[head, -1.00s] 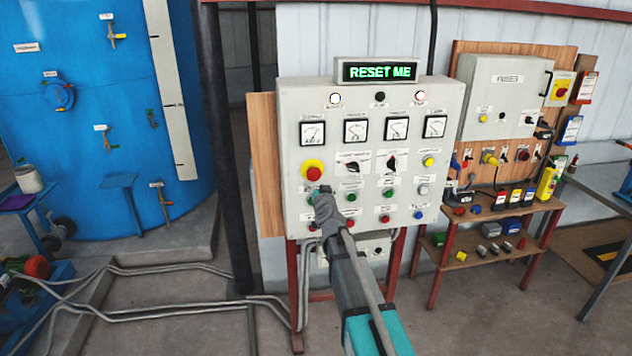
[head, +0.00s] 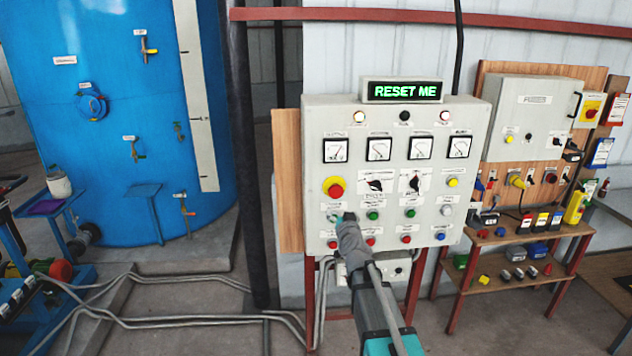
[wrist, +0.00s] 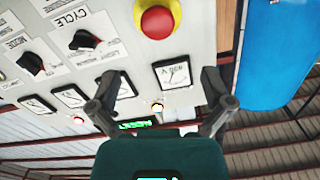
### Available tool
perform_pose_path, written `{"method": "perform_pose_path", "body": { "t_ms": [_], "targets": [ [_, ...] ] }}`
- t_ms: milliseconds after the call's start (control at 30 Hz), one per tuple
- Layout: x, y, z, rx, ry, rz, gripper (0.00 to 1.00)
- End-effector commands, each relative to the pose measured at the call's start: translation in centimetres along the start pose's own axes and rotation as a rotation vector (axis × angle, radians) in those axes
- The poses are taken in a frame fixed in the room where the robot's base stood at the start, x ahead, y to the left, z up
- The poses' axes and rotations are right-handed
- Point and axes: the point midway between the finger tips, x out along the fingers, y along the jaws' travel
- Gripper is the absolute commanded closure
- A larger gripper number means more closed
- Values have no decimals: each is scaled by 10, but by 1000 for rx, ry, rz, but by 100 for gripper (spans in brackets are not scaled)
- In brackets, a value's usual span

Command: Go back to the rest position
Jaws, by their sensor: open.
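My gripper (head: 342,219) is in front of the lower left part of the grey control panel (head: 478,125), near its left column of buttons. In the wrist view my gripper (wrist: 168,84) has its two fingers spread with nothing between them. That view shows the panel (wrist: 105,20) upside down. The red emergency stop (wrist: 157,22) on its yellow base is beyond the fingers, and a dial gauge (wrist: 173,75) shows between them. The display (head: 402,90) on top of the panel reads "RESET ME" in green. My gripper hides part of the lower left buttons, and I cannot tell whether it touches any.
Grey conduits (head: 180,319) run along the floor. A wooden shelf stand (head: 510,258) with small parts and a fuse box (head: 530,120) are at the right.

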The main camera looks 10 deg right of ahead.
Motion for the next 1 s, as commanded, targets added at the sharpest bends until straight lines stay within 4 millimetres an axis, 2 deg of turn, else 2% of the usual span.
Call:
{"method": "perform_pose_path", "body": {
  "t_ms": [167, 467, 733, 1000],
  "targets": [
    [-12, -9, 21, -17, -89, -55, 0],
    [-57, -26, 90, -62, -409, -169, 0],
    [-120, -20, 153, -102, -754, -183, 0],
    [-197, 4, 201, -136, -1108, -91, 0]
  ]
}}
